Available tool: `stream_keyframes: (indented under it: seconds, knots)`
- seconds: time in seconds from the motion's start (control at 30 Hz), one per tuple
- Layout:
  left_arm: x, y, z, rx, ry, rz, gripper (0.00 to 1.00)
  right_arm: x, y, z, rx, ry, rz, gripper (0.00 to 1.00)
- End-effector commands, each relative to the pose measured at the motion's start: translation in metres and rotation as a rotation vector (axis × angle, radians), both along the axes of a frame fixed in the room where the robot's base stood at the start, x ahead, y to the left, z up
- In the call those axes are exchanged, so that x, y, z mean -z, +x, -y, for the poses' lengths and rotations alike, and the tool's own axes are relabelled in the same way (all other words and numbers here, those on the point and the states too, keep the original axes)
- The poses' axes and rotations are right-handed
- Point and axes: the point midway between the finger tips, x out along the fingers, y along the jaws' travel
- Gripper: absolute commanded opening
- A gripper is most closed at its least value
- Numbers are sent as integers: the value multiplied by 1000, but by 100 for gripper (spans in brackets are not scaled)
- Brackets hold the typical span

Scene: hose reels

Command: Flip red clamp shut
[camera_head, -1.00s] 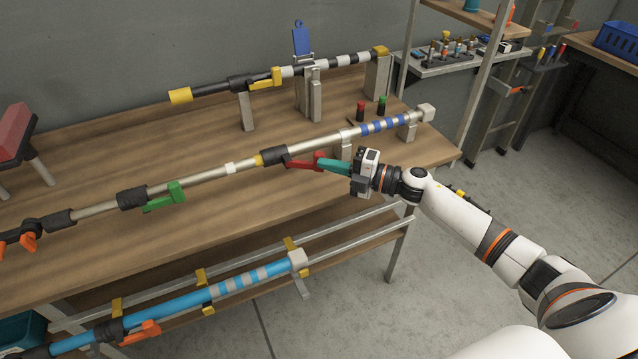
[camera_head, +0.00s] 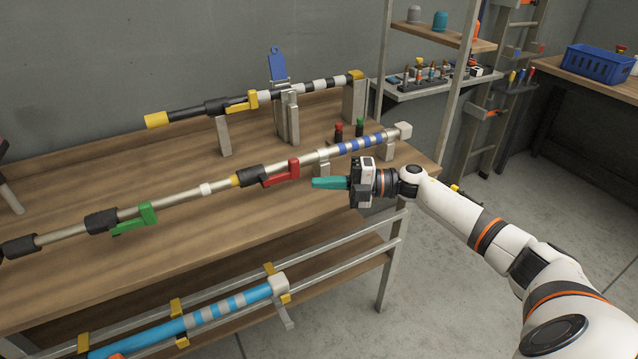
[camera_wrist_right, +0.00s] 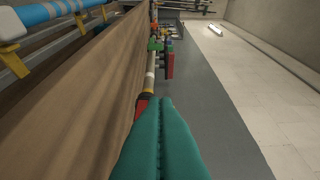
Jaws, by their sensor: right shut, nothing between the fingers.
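The red clamp (camera_head: 280,174) sits at the black collar (camera_head: 250,177) on the middle silver pole. Its red lever runs right along the pole's near side, with its block-like end at the pole. My right gripper (camera_head: 314,183) has teal fingers, shut together and empty, pointing left. The fingertips are just right of the red lever, with a small gap between them. In the right wrist view the teal fingers (camera_wrist_right: 160,105) lie side by side, and a red part (camera_wrist_right: 142,104) shows just past them, partly hidden. My left gripper is out of view.
A green clamp (camera_head: 135,218) is farther left on the same pole. Behind is a pole with a yellow clamp (camera_head: 241,104); a blue striped pole (camera_head: 230,303) lies below. Red and green buttons (camera_head: 349,128) stand behind the pole. Floor to the right is clear.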

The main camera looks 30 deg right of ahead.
Motion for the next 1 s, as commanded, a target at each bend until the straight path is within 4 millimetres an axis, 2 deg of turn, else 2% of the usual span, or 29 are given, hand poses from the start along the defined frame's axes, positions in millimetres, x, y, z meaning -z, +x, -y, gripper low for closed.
stream_keyframes:
  seconds: [0.17, 0.3, 0.5, 1.0]
  knots:
    - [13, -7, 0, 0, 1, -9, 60, 3, -8, 30, 3, -3, 1, 0]
    - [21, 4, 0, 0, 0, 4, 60, 3, -16, 55, 3, -4, 0, 0]
    - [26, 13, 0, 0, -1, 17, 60, 2, -24, 78, 1, -3, 1, 0]
    - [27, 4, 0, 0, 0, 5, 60, 0, -26, 84, -1, -1, 2, 0]
